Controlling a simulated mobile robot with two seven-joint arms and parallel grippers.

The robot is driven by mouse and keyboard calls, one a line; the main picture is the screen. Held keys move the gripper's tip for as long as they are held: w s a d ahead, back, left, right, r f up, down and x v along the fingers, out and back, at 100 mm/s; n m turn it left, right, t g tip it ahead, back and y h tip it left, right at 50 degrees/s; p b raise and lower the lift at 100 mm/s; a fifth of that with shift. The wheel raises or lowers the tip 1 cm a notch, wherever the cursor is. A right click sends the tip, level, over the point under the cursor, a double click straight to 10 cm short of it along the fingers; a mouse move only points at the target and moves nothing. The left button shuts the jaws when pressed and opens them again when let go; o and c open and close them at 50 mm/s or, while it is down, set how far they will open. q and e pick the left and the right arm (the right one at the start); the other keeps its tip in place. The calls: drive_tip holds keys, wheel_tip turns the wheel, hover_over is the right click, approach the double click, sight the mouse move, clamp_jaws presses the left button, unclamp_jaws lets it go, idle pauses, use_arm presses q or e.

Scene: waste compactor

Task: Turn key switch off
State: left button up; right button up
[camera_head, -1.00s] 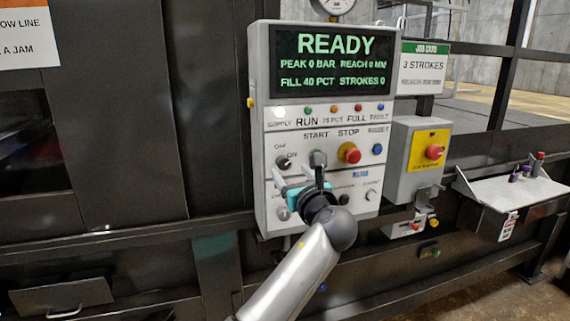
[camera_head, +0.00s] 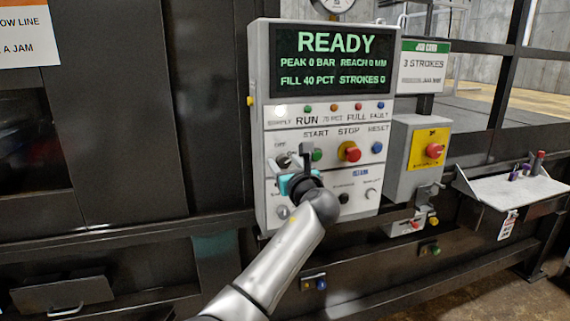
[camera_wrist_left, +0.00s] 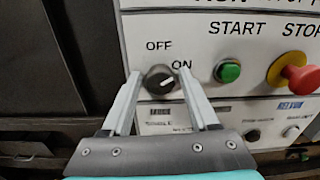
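The key switch (camera_wrist_left: 160,80) is a round dark knob with a light mark, below the OFF and ON labels. The mark seems to point right, on the ON side. In the head view the switch (camera_head: 283,161) shows partly beside my gripper. My left gripper (camera_wrist_left: 158,76) is open, with one finger on each side of the knob. I cannot tell whether either finger touches it. In the head view the gripper (camera_head: 295,160) is in front of the control panel (camera_head: 258,130). My right gripper is not in view.
Close to the right are the green start button (camera_wrist_left: 228,71) and red stop button (camera_wrist_left: 294,73). Small knobs sit below. The display (camera_head: 333,60) reads READY. A yellow-backed red button box (camera_head: 430,150) and a shelf (camera_head: 515,190) stand further right.

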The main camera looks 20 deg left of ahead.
use_arm(q)
clamp_jaws()
idle(0.5)
drive_tip(key=n, duration=0.2)
drive_tip(key=shift+n, duration=0.3)
drive_tip(key=n+b, duration=0.1)
drive_tip(key=n, duration=0.1)
drive_tip(key=shift+f+n, duration=0.1)
drive_tip(key=shift+n, duration=0.3)
drive_tip(key=n+b, duration=0.1)
drive_tip(key=n, duration=0.2)
drive_tip(key=shift+b, duration=0.3)
drive_tip(key=shift+n+b, duration=0.75)
drive_tip(key=shift+n, duration=0.95)
